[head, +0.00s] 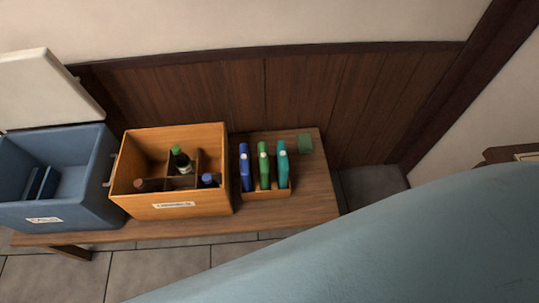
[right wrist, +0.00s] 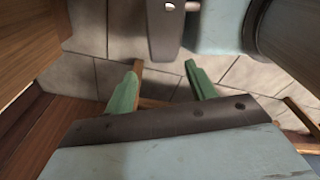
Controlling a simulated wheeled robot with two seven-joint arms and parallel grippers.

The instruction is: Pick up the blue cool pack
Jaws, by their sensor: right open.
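The blue cool pack (head: 245,167) stands upright in a small wooden holder (head: 268,195) on the bench, leftmost in its row. A green cool pack (head: 263,165) and a teal cool pack (head: 282,164) stand beside it. My right gripper (right wrist: 161,68) is open in the right wrist view, its green fingers spread apart with nothing between them but tiled floor beyond. No cool pack can be made out in that view. Neither gripper shows in the head view, and my left gripper is not in view.
A wooden crate (head: 180,209) with bottles stands left of the holder, close to it. Left of that is a blue cooler box (head: 95,190) with its lid up. The bench's right end (head: 315,205) is bare; a wood-panelled wall (head: 330,110) stands behind.

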